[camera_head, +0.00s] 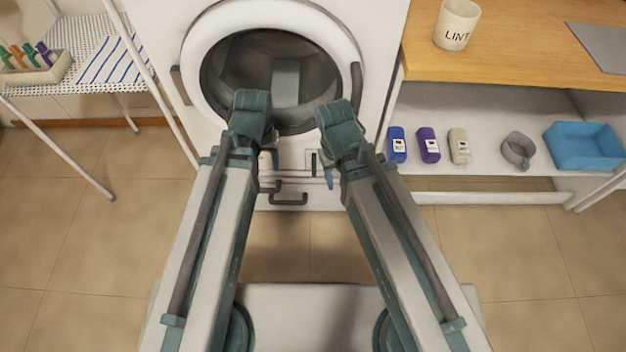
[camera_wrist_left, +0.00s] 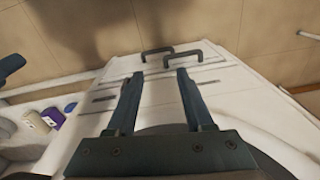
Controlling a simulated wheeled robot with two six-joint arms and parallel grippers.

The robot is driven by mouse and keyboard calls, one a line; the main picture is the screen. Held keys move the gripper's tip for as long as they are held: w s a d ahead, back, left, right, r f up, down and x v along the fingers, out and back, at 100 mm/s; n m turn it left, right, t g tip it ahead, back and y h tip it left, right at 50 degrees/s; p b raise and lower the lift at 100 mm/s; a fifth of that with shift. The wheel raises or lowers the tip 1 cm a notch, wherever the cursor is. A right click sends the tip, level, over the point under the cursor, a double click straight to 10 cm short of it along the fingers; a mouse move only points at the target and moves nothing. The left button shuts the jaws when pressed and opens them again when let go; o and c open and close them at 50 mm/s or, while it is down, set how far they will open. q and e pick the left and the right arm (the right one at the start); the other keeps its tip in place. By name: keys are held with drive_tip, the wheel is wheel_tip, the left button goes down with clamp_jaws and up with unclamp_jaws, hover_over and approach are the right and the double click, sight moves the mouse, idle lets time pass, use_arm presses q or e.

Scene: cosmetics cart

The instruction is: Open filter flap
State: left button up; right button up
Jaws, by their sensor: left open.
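The white front-loading washing machine (camera_head: 380,50) stands ahead with its round door shut. Low on its front are panel seams and two dark bar handles, a front one (camera_head: 288,200) and a smaller one (camera_head: 270,187) partly hidden by my left gripper. Both handles also show in the left wrist view, one (camera_wrist_left: 157,51) beside the other (camera_wrist_left: 184,53). I cannot tell which belongs to the filter flap; no panel looks open. My left gripper (camera_wrist_left: 160,76) is open and empty, its fingertips short of the handles. My right gripper (camera_head: 325,170) is beside it, its jaws unclear.
A wooden counter (camera_head: 520,50) at right holds a LINT cup (camera_head: 456,25). A drying rack (camera_head: 100,55) with a peg box (camera_head: 40,68) stands left. Floor before the machine is clear.

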use_arm(q)
drive_tip(key=w+d+f+t+b, duration=0.1)
drive_tip(key=w+f+b, duration=0.2)
drive_tip(key=f+b, duration=0.4)
drive_tip(key=m+t+h, duration=0.1)
drive_tip(key=t, duration=0.2)
approach(313, 166)
drive_tip(key=b+x, duration=1.1)
drive_tip(key=b, duration=0.1)
drive_tip(key=shift+w+d+f, duration=0.1)
drive_tip(key=shift+w+f, duration=0.05)
drive_tip(key=shift+f, duration=0.15)
use_arm(e)
wheel_tip(313, 166, down, 21)
use_arm(q)
drive_tip(key=shift+r, duration=0.1)
drive_tip(key=shift+c, duration=0.2)
clamp_jaws()
